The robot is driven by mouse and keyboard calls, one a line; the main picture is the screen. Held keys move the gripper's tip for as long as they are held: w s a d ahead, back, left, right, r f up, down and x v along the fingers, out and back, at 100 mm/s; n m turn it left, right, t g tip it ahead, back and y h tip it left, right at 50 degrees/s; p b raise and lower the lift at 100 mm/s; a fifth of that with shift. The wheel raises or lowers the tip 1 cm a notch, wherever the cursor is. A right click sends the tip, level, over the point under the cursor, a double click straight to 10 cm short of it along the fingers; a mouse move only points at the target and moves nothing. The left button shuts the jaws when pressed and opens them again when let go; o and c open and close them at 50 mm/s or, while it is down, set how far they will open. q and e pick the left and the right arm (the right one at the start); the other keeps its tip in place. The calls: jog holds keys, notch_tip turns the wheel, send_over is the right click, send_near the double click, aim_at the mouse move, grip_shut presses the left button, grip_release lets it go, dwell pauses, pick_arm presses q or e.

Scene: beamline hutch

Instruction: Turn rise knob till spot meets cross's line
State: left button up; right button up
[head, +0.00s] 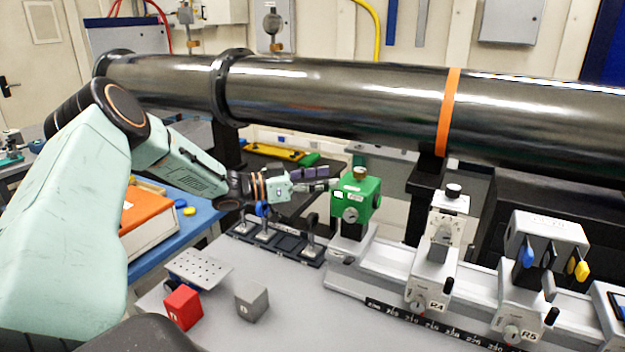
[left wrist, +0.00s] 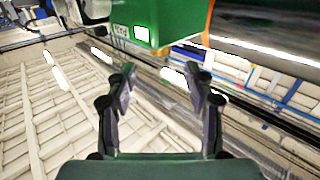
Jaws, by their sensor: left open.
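A green housing (head: 364,200) stands on the bench rail. It has a brass-and-dark knob (head: 359,173) on top and a pale round dial or knob (head: 350,214) on its front. I cannot read which is the rise knob. A small white window (head: 338,194) shows on its face, also bright in the left wrist view (left wrist: 142,33); no spot or cross can be made out. My left gripper (head: 328,179) is just left of the housing's upper part. In the left wrist view its fingers (left wrist: 160,80) are spread and empty, with the green housing (left wrist: 165,14) beyond them. My right gripper is not in view.
A large dark pipe (head: 330,90) runs across above the bench. Units R4 (head: 432,270) and R5 (head: 525,290) stand right along the rail. A dark tray (head: 275,242) with small upright parts lies below my gripper. Red (head: 183,308) and grey (head: 251,302) blocks sit in front.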

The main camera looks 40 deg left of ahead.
pick_arm(q)
jog(key=shift+v, duration=1.25)
